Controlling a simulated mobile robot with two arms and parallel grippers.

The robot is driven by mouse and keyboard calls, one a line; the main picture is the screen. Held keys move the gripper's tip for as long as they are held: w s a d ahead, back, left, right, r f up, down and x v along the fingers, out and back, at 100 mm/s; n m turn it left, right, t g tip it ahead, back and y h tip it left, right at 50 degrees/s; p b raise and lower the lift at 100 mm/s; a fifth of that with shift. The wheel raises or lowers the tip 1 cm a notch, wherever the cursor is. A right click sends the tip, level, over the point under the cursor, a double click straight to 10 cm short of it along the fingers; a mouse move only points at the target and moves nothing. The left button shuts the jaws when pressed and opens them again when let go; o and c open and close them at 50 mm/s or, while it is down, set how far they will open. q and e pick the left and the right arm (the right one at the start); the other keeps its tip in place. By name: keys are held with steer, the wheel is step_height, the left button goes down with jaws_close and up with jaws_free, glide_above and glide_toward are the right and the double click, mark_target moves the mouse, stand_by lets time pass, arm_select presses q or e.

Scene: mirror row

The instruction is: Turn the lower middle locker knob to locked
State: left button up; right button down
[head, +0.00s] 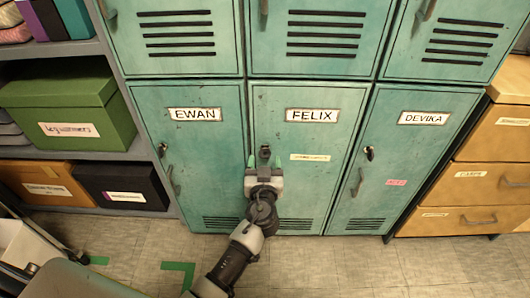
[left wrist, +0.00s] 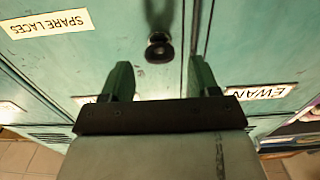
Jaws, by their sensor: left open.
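The lower middle locker (head: 318,183) is a teal door labelled FELIX, and it is shut. Its small dark knob (head: 265,151) is near the door's left edge. In the left wrist view the knob (left wrist: 159,47) is a round black piece just beyond the fingertips, roughly centred between them. My left gripper (head: 265,163) is in front of the door, open, its green-tipped fingers on either side below the knob. In the left wrist view the fingers (left wrist: 161,74) stand apart with nothing between them. I cannot tell which way the knob is turned. The door's handle is hidden behind my gripper.
The EWAN locker (head: 205,150) is to the left, and the DEVIKA locker (head: 415,155) with its knob (head: 369,153) is to the right. A shelf with a green box (head: 65,110) stands at far left, wooden drawers (head: 480,180) at far right. The floor (head: 370,265) in front is clear.

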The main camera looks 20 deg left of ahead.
mark_target(265, 157)
arm_select(q)
steer(key=shift+x, duration=2.05)
arm_select(e)
steer(key=shift+f, duration=0.35)
arm_select(q)
steer(key=c, duration=0.9)
steer(key=shift+c, duration=0.2)
